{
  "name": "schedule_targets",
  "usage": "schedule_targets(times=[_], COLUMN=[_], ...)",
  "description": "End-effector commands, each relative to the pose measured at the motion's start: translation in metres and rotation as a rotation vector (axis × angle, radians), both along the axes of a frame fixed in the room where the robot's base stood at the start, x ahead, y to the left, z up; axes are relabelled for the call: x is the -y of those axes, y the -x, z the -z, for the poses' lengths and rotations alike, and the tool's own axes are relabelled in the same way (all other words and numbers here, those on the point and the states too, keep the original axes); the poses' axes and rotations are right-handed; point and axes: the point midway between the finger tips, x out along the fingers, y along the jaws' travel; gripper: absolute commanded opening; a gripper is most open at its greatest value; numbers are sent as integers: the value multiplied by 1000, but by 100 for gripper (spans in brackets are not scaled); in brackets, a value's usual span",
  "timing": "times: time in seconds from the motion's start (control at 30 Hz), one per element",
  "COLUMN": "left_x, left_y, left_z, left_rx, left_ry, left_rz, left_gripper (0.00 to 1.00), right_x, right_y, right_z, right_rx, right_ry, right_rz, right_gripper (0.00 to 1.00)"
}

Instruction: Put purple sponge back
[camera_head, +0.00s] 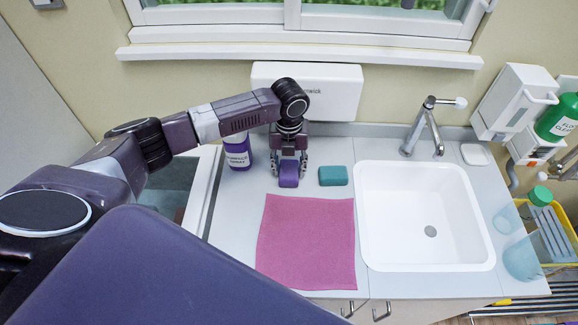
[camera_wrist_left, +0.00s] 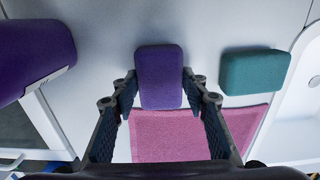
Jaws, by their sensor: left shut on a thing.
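The purple sponge (camera_head: 289,174) is on the grey counter, between a purple bottle and a teal sponge, just behind the pink cloth (camera_head: 305,240). My left gripper (camera_head: 289,164) points down over it, with one finger on each side. In the left wrist view the purple sponge (camera_wrist_left: 160,77) sits between the fingertips of my left gripper (camera_wrist_left: 160,90), which is shut on it. The sponge looks to be at or very near the counter surface; I cannot tell if it touches. The teal sponge (camera_head: 333,175) lies apart to the right. My right gripper is not in view.
The purple spray bottle (camera_head: 237,153) stands close on the left of the gripper. The white sink (camera_head: 425,218) is to the right, with its tap (camera_head: 424,130) behind. A white dispenser box (camera_head: 308,90) hangs on the wall behind the gripper. Clear cups (camera_head: 522,258) stand at the right edge.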

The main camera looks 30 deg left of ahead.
Motion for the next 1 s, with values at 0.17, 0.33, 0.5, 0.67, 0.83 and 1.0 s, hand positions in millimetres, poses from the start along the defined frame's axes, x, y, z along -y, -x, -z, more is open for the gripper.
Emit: schedule_targets(times=[0.17, 0.33, 0.5, 0.67, 0.83, 1.0], left_x=[0, 0, 0, 0, 0, 0], left_y=[0, 0, 0, 0, 0, -1], left_z=[4, 5, 7, 7, 7, -3], left_rx=[1, 1, 1, 0, 1, 4], left_ry=[0, 0, 0, 0, 0, 0], left_rz=[1, 0, 0, 0, 0, 0], left_gripper=[18, 18, 49, 58, 58, 58], right_x=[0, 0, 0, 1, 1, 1], right_y=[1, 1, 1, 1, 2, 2], right_z=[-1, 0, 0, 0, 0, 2], right_rx=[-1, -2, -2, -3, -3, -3], right_ry=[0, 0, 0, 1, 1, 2], right_rz=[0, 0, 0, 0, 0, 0], right_gripper=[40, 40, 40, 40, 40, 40])
